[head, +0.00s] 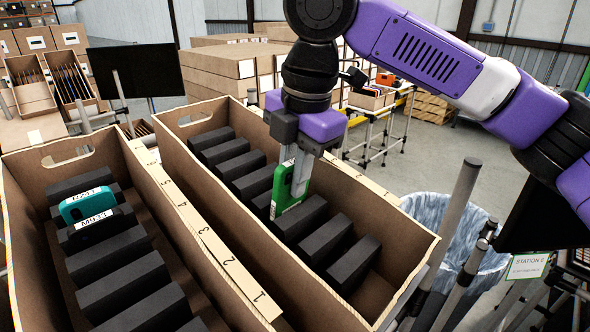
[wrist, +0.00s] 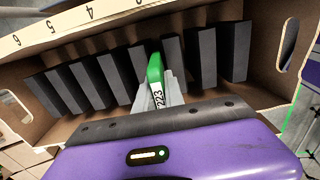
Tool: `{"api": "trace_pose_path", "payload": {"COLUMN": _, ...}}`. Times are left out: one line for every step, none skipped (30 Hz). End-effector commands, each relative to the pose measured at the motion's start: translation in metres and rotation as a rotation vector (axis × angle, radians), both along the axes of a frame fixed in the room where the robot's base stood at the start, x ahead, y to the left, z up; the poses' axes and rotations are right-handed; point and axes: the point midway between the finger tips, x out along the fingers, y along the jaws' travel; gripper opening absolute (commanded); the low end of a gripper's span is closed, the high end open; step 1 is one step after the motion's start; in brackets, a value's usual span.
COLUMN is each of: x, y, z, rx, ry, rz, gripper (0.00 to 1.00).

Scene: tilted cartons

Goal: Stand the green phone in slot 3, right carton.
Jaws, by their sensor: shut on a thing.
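The green phone (head: 286,188) is upright in my gripper (head: 300,170), which is shut on it. It is over the middle of the right carton (head: 390,285), among the black dividers (head: 300,217). In the wrist view the phone (wrist: 154,72) shows its green edge and a white label, with a divider on each side. Its lower end is at the divider tops or in a gap; I cannot tell how deep. The exact slot under the phone is unclear.
The left carton (head: 165,225) stands alongside, with a teal phone (head: 85,204) and a dark labelled item (head: 97,226) among its dividers. A lined bin (head: 440,220) and grey posts (head: 465,195) stand to the right. Dividers stand close together in the right carton.

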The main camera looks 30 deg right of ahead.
Motion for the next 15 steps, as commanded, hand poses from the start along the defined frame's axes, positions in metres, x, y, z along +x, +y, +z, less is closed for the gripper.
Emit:
{"api": "trace_pose_path", "payload": {"x": 0.001, "y": 0.0, "z": -0.004, "rx": 0.001, "ry": 0.0, "rz": 0.0, "gripper": 0.0}}
{"api": "trace_pose_path", "payload": {"x": 0.001, "y": 0.001, "z": -0.006, "rx": 0.0, "ry": 0.0, "rz": 0.001, "gripper": 0.0}}
{"api": "trace_pose_path", "payload": {"x": 0.001, "y": 0.001, "z": -0.009, "rx": 0.0, "ry": 0.0, "rz": 0.001, "gripper": 0.0}}
{"api": "trace_pose_path", "payload": {"x": 0.002, "y": 0.001, "z": -0.01, "rx": 0.001, "ry": 0.0, "rz": 0.001, "gripper": 0.0}}
{"api": "trace_pose_path", "payload": {"x": 0.002, "y": 0.001, "z": -0.012, "rx": 0.001, "ry": 0.0, "rz": 0.001, "gripper": 0.0}}
{"api": "trace_pose_path", "payload": {"x": 0.002, "y": 0.001, "z": -0.015, "rx": 0.001, "ry": 0.0, "rz": 0.001, "gripper": 0.0}}
{"api": "trace_pose_path", "payload": {"x": 0.003, "y": 0.001, "z": -0.017, "rx": 0.001, "ry": 0.0, "rz": 0.001, "gripper": 0.0}}
{"api": "trace_pose_path", "payload": {"x": 0.003, "y": 0.001, "z": -0.019, "rx": 0.001, "ry": 0.0, "rz": 0.001, "gripper": 0.0}}
{"api": "trace_pose_path", "payload": {"x": 0.003, "y": 0.002, "z": -0.021, "rx": 0.001, "ry": 0.0, "rz": 0.001, "gripper": 0.0}}
{"api": "trace_pose_path", "payload": {"x": 0.004, "y": 0.002, "z": -0.023, "rx": 0.001, "ry": 0.0, "rz": 0.001, "gripper": 0.0}}
{"api": "trace_pose_path", "payload": {"x": 0.004, "y": 0.002, "z": -0.025, "rx": 0.001, "ry": 0.0, "rz": 0.001, "gripper": 0.0}}
{"api": "trace_pose_path", "payload": {"x": 0.004, "y": 0.002, "z": -0.027, "rx": 0.001, "ry": 0.0, "rz": 0.001, "gripper": 0.0}}
{"api": "trace_pose_path", "payload": {"x": 0.005, "y": 0.002, "z": -0.029, "rx": 0.001, "ry": 0.0, "rz": 0.001, "gripper": 0.0}}
{"api": "trace_pose_path", "payload": {"x": 0.005, "y": 0.002, "z": -0.031, "rx": 0.0, "ry": 0.001, "rz": 0.001, "gripper": 0.0}}
{"api": "trace_pose_path", "payload": {"x": 0.005, "y": 0.002, "z": -0.034, "rx": 0.0, "ry": 0.001, "rz": 0.001, "gripper": 0.0}}
